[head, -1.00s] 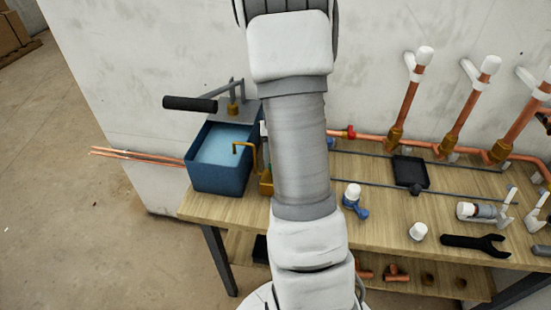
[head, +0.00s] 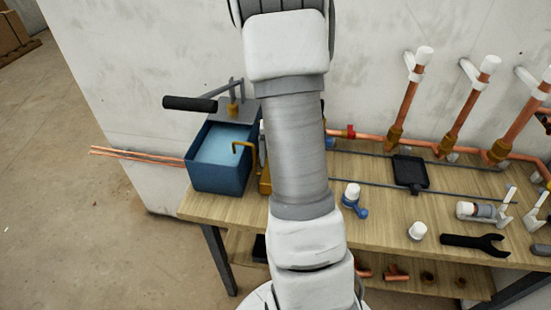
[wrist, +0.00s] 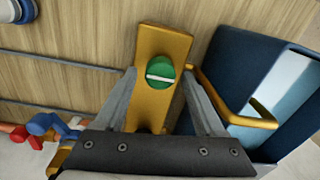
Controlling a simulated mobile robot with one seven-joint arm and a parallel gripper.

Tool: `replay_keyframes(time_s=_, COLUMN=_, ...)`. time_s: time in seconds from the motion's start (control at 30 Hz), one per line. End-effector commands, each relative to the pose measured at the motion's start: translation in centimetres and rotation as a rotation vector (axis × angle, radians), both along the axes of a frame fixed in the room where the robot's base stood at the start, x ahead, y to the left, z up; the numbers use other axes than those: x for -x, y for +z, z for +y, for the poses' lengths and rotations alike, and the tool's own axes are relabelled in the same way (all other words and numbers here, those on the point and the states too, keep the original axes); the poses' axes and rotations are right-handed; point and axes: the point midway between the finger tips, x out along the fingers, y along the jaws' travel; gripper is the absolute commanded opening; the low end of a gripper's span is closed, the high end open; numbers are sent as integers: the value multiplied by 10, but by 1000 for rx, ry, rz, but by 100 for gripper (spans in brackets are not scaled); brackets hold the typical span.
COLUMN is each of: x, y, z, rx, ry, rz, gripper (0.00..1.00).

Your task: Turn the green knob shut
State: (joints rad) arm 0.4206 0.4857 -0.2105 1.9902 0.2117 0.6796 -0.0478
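In the wrist view the green knob (wrist: 160,71) is a round disc with a white line across it, lying nearly level in the picture. It sits on an upright-looking brass-coloured block (wrist: 155,108). My gripper (wrist: 160,73) is open, with one finger to each side of the knob. Gaps show between the knob and both fingers; I cannot tell how far above the block the fingertips are. In the head view a strip of the brass block (head: 264,181) shows beside my arm, which hides the knob and my gripper.
A blue water tank (head: 219,178) stands close beside the block, with a bent brass spout (head: 243,145) reaching over it. A black-handled lever (head: 190,104) is above. Copper pipes (head: 405,107), a black tray (head: 411,171) and a wrench (head: 474,242) are to the right.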

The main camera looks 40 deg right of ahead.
Motion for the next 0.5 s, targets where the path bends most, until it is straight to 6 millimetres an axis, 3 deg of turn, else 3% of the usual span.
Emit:
replay_keyframes(time_s=0.33, x=0, y=2, z=0, rx=-1, ry=1, rz=1, gripper=76)
replay_keyframes(time_s=0.5, x=0, y=23, z=-1, rx=1, ry=2, rz=-3, gripper=76)
